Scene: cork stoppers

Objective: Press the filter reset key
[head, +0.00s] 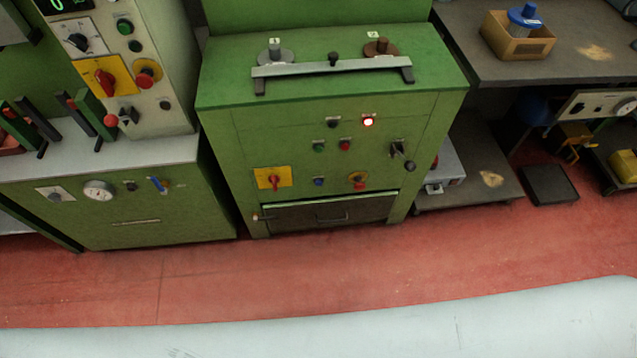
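A green machine cabinet (225,135) stands in the middle of the head view. Its front carries a black button (332,123), a glowing red lamp (368,122), a green button (319,148), a red button (345,146) and a blue button (319,181). The labels are too small to read, so I cannot tell which control is the filter reset key. Neither gripper is in view.
A green cabinet with a gauge (98,190) and a control panel (152,105) stand at the left. A dark workbench (470,45) with a cardboard box (518,44) is at the right. A black lever (402,152) protrudes from the front. The red floor before the machine is clear.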

